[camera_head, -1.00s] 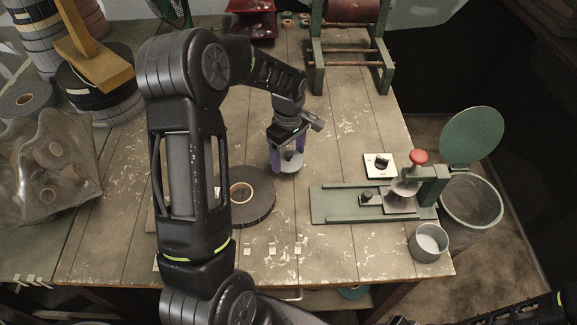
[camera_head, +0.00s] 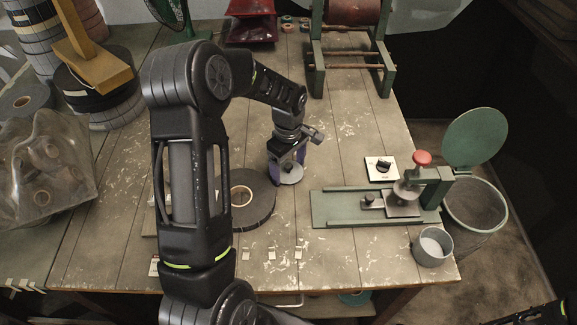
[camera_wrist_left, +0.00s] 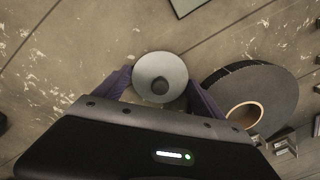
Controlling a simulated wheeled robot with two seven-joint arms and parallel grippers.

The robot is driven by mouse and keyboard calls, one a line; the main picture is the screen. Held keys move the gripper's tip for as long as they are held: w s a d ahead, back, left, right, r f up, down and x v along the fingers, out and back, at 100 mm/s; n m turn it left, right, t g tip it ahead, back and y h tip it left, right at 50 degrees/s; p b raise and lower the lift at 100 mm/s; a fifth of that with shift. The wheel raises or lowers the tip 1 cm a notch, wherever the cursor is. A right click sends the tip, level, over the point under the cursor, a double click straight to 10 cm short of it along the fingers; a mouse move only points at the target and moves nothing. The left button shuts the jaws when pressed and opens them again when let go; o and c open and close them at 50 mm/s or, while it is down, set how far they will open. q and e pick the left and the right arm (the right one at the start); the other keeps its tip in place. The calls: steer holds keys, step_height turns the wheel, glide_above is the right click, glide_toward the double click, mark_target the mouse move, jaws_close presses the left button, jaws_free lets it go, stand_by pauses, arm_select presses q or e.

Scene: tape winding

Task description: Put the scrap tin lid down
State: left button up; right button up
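The scrap tin lid (camera_head: 291,174) is a small grey disc with a dark knob on top. My left gripper (camera_head: 289,169) has its purple fingers at opposite sides of the lid's rim, low over the table just right of the black tape roll. In the left wrist view the lid (camera_wrist_left: 160,70) lies between the fingertips (camera_wrist_left: 160,77), which meet its edges, so it looks held by the rim. Whether its underside touches the table is hard to tell. The open grey tin (camera_head: 432,246) stands near the table's front right corner. My right gripper is not in view.
The black tape roll (camera_head: 258,208) lies close beside the left gripper. A green press fixture (camera_head: 335,208) and a white switch plate (camera_head: 381,168) are to the right. A bin with a raised green cover (camera_head: 475,137) stands beyond the table edge. The table behind the lid is clear.

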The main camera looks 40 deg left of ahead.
mark_target(289, 166)
arm_select(q)
steer(key=shift+o, duration=0.4)
steer(key=shift+r, duration=0.1)
steer(key=shift+r+p, duration=0.25)
steer(key=shift+p, duration=0.05)
step_height(289, 166, up, 12)
steer(key=p, duration=0.7)
steer(key=shift+f, duration=0.15)
